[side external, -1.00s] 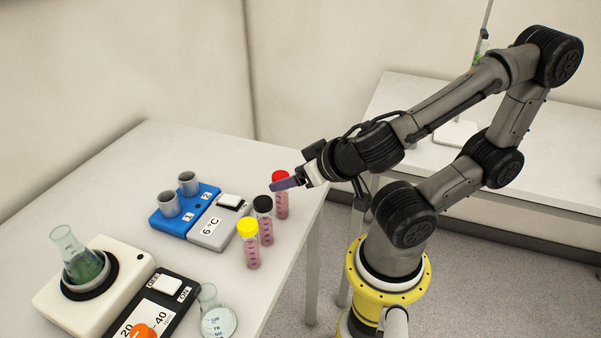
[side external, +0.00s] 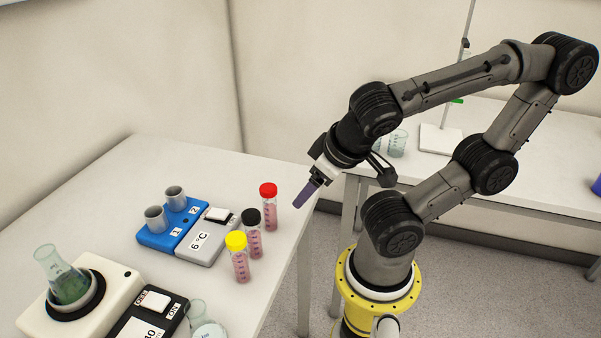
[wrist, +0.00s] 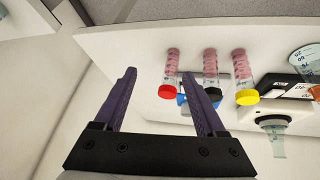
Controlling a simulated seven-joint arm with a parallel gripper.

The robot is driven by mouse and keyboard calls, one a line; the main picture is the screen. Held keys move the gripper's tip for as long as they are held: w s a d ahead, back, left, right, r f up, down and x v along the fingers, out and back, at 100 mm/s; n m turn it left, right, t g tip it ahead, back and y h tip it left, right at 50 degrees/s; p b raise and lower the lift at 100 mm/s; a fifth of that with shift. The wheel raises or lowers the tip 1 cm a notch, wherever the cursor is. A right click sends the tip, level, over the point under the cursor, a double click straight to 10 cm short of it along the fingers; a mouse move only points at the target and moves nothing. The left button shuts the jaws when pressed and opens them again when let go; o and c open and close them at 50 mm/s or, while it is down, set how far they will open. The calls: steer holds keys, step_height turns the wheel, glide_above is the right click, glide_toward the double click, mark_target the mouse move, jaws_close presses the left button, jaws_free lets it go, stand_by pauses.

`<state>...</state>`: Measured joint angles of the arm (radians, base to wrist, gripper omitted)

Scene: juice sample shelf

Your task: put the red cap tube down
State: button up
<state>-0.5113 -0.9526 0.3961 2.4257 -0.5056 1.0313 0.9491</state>
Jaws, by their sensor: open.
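The red cap tube (side external: 270,206) stands upright on the white table, at the far end of a row of tubes. It holds pink liquid, and it also shows in the wrist view (wrist: 172,70), ahead of the fingers. My gripper (side external: 303,205) is beside the tube on its right, apart from it, with its fingers pointing down and to the left. In the wrist view my gripper (wrist: 160,85) has its two purple fingers spread, with nothing held between them.
A black cap tube (side external: 254,238) and a yellow cap tube (side external: 239,260) stand nearby. Left of them is a blue and grey cooler block (side external: 205,243) with two grey cups. A stirrer (side external: 115,300) with a flask stands front left. The table edge (side external: 289,270) runs close to the tubes.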

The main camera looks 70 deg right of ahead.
steer(key=shift+w+a+r+n+y, duration=0.2)
steer(key=shift+a+r+n+y, duration=0.2)
steer(key=shift+r, duration=0.3)
steer(key=shift+w+a+r+n+y, duration=0.25)
steer(key=shift+r+n+y, duration=0.25)
steer(key=shift+r, duration=0.25)
steer(key=shift+w+a+r+n+y, duration=0.2)
steer(key=shift+a+r+n+y, duration=0.25)
steer(key=shift+r, duration=0.25)
